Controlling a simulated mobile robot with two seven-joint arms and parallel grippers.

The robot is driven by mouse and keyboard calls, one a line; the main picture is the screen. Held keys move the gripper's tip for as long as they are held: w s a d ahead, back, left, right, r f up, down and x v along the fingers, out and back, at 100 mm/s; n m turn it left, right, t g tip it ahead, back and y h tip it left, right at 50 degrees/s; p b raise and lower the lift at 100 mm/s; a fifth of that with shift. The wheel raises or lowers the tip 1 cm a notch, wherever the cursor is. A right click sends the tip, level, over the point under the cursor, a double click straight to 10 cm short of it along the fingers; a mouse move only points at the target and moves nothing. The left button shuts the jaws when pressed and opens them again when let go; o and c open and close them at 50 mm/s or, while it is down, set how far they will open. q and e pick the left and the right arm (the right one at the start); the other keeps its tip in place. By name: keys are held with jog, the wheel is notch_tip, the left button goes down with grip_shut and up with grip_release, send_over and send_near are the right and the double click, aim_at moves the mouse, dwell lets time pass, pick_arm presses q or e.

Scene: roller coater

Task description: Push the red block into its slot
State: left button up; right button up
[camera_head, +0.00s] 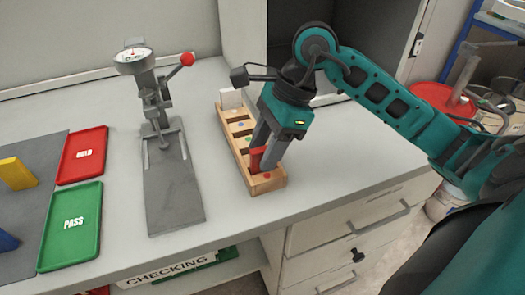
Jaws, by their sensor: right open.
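The red block (256,159) stands upright at the near end of the wooden slotted holder (269,184). A red dot marks the holder's wood beside it. My right gripper (264,165) points down over the near end of the holder, with its fingers around the red block. The gripper is open. Whether the fingers touch the block, and how deep the block sits, I cannot tell. The left gripper is not in view.
A white block (231,98) sits at the holder's far end. A gauge press (160,120) with a red-knobbed lever stands to the left. Red (83,155) and green (70,228) trays and a yellow block (16,174) lie further left. The counter right of the holder is clear.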

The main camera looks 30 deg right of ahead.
jog(key=v, duration=1)
jog(key=shift+r, duration=0.25)
jog(key=shift+d, duration=0.1)
